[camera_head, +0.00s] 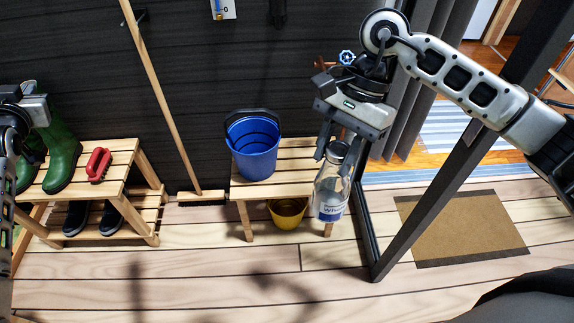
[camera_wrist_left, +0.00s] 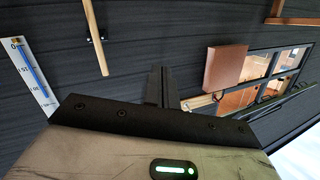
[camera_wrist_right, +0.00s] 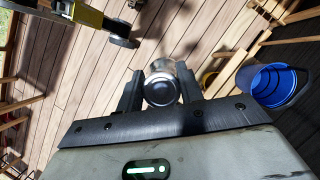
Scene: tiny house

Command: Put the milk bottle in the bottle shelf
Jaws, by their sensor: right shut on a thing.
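The milk bottle (camera_head: 331,194) is clear glass with a grey cap and a white and blue label. My right gripper (camera_head: 336,160) is shut on its upper part and holds it nearly upright, in front of the right end of the wooden bench. In the right wrist view the bottle's round cap (camera_wrist_right: 161,90) is between the two fingers. My left gripper (camera_wrist_left: 162,86) has its fingers together with nothing between them in the left wrist view; its arm is at the left edge of the head view. I cannot make out the bottle shelf for certain.
A blue bucket (camera_head: 253,146) stands on the bench (camera_head: 291,163); a yellow bucket (camera_head: 287,212) is below. A shoe rack (camera_head: 118,172) with green boots (camera_head: 62,150) stands left. A broom (camera_head: 165,110) leans on the wall. A dark post (camera_head: 440,170) stands right of the bottle. The front floor is clear.

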